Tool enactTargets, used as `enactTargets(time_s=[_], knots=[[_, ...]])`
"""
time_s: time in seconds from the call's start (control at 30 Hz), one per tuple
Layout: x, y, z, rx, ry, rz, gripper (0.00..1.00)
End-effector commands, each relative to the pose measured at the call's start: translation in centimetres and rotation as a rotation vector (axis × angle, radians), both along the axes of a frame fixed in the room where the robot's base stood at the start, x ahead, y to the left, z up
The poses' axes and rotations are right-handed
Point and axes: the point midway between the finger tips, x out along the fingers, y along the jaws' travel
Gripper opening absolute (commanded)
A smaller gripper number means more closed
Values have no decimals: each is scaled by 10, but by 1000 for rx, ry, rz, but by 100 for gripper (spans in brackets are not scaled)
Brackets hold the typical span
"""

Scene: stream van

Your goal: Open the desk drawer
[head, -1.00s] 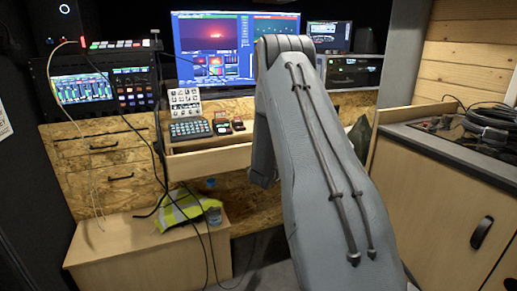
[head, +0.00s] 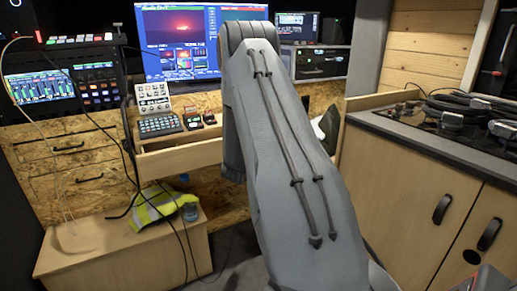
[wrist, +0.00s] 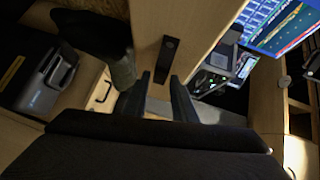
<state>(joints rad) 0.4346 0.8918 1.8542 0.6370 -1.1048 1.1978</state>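The desk drawer front (head: 180,159) is a pale wooden panel below the desktop devices in the head view, and my arm hides its right part. In the wrist view the pale panel (wrist: 195,35) carries a short dark handle (wrist: 168,58). My gripper (wrist: 163,92) shows as two dark fingers, spread apart with nothing visibly between them. The handle lies just beyond the fingertips, roughly in line with the gap. I cannot tell whether they touch it. The head view hides my gripper behind my arm. How far the drawer stands out is unclear.
A keyboard (head: 160,125) and small control boxes stand above the drawer, with a large monitor (head: 178,43) behind. A wooden bench (head: 110,257) with a yellow vest (head: 155,206) is at lower left. A cabinet with a cable-covered counter (head: 425,190) borders the right. Thin cables hang at left.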

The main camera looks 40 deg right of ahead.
Motion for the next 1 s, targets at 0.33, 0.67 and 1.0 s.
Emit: enactTargets(time_s=[0.33, 0.67, 1.0], knots=[[-29, 45, 8, 1, 1, 1, 25], [-38, 58, 9, 0, 1, 0, 25], [-37, 57, 9, 0, 1, 0, 25]])
